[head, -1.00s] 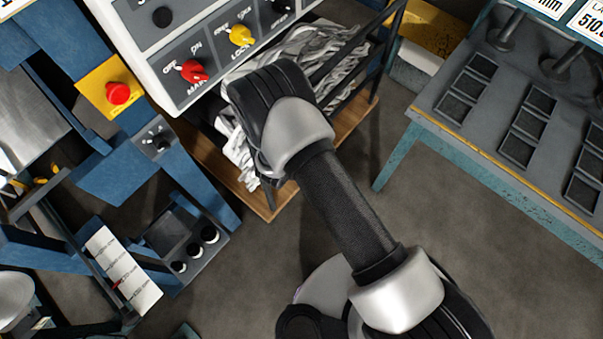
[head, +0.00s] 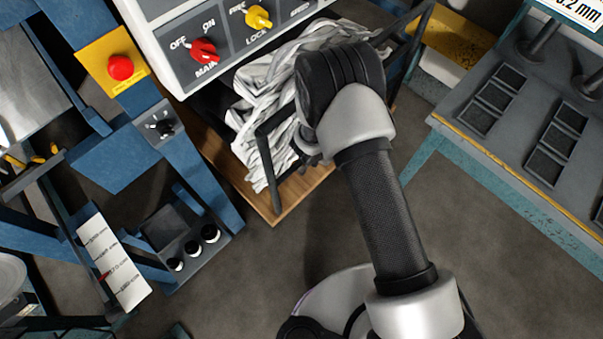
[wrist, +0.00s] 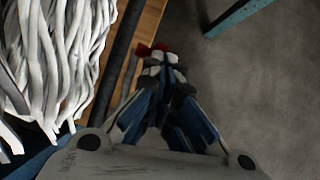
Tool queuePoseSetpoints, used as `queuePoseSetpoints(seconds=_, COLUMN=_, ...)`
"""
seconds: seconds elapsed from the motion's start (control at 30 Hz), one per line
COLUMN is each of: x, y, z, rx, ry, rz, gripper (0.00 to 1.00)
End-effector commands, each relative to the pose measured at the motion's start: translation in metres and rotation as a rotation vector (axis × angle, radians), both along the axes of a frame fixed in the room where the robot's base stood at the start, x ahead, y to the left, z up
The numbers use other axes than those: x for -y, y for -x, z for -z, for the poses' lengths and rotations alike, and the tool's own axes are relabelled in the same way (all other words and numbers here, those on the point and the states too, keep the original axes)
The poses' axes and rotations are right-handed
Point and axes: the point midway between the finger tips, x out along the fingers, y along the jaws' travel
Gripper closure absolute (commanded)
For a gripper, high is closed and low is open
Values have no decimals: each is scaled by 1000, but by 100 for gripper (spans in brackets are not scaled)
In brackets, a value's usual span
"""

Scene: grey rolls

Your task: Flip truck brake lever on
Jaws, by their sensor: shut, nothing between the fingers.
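The truck is a cart with a wooden deck (head: 283,200) and a black tube frame (head: 266,165), loaded with pale grey strips (head: 262,90). Its deck edge also shows in the wrist view (wrist: 140,35), beside a black tube (wrist: 122,60). My gripper (wrist: 164,58) is shut and empty in the wrist view, pointing down beside the deck edge. A small red piece (wrist: 143,49) shows just at the fingertips; I cannot tell whether it is the brake lever or whether the fingers touch it. In the head view my arm hides the gripper and any brake lever.
A white control panel with a red switch (head: 204,50) and a yellow switch (head: 258,17) stands above the cart. A red button on a yellow plate (head: 120,67) is at left. A teal-edged table (head: 520,180) stands at right. The floor (head: 270,270) in front is clear.

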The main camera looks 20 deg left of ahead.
Motion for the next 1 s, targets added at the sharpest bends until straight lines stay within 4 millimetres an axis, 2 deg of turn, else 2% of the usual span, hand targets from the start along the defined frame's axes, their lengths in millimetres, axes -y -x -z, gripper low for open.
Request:
queuePoseSetpoints(seconds=0.57, x=0, y=-1, z=-2, rx=2, ry=-1, rz=0, gripper=100)
queuePoseSetpoints(seconds=1.0, x=-6, y=29, z=-58, rx=2, ry=-1, rz=-1, gripper=100)
